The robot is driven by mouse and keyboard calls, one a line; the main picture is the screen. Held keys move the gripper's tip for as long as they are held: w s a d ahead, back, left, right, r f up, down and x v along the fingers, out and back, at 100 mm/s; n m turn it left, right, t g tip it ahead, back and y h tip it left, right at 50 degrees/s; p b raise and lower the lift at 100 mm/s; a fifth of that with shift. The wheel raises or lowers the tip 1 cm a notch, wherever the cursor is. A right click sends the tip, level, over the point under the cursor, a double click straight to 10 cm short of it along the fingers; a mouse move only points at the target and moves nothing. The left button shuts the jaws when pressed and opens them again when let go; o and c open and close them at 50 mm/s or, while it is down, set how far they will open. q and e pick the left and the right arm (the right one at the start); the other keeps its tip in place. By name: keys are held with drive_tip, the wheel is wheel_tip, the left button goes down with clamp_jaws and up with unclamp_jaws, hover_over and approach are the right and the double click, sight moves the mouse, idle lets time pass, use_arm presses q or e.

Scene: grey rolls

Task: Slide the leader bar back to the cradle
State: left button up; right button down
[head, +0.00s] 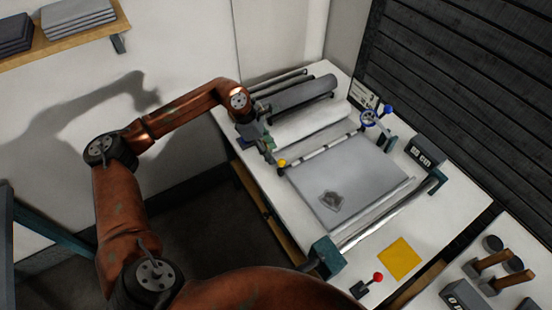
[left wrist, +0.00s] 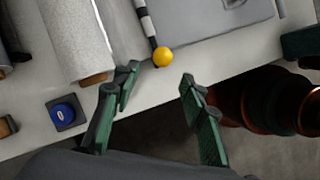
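The leader bar (head: 322,146) is a thin black-and-white striped rod lying across the back edge of a grey sheet. It has a yellow ball (head: 281,163) at its left end. In the left wrist view the ball (left wrist: 163,57) shows beyond the fingertips, with part of the striped bar (left wrist: 148,22) above it. My left gripper (head: 268,152) is beside the ball end; in its wrist view its green fingers (left wrist: 160,82) are spread with nothing between them. I cannot tell which part is the cradle. My right gripper is not in view.
A light roll (head: 310,123) and a dark grey roll (head: 300,94) lie behind the bar. The grey sheet (head: 345,185) is in front, then a metal roller (head: 388,213). A blue handwheel (head: 369,117) stands right. A yellow square (head: 399,258) and red-knobbed lever (head: 377,277) are nearer.

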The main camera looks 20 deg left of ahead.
use_arm(q)
drive_tip(key=shift+v, duration=1.05)
